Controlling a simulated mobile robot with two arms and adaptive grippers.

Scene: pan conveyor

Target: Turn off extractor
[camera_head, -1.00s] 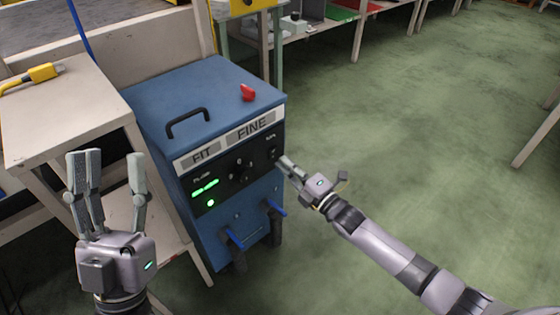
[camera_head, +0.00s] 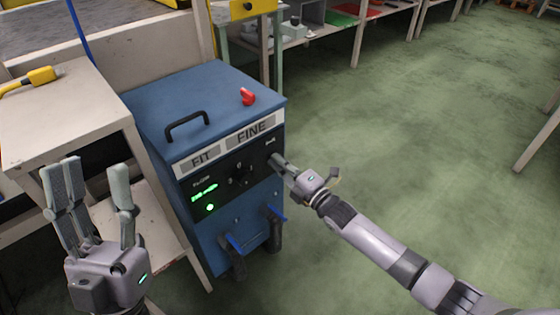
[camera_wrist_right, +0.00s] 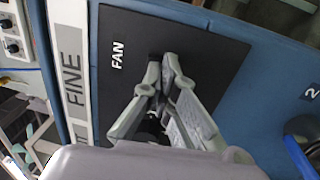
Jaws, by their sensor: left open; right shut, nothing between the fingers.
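The extractor is a blue box (camera_head: 190,98) with a black front panel, a white strip reading FIT and FINE, and lit green indicators (camera_head: 205,194). My right gripper (camera_head: 276,160) is shut and empty, its fingertips at the upper right of the panel. In the right wrist view, the shut fingers (camera_wrist_right: 162,62) are at the panel (camera_wrist_right: 210,50) beside the FAN label (camera_wrist_right: 117,55); they hide whatever control is there, and I cannot tell whether they touch it. A dark knob (camera_head: 238,175) sits mid-panel. My left gripper (camera_head: 92,170) is open and empty, left of the extractor.
A red object (camera_head: 247,96) and a black handle (camera_head: 187,122) are on the extractor's top. A pale table (camera_head: 70,110) with a yellow tool (camera_head: 32,79) stands at left.

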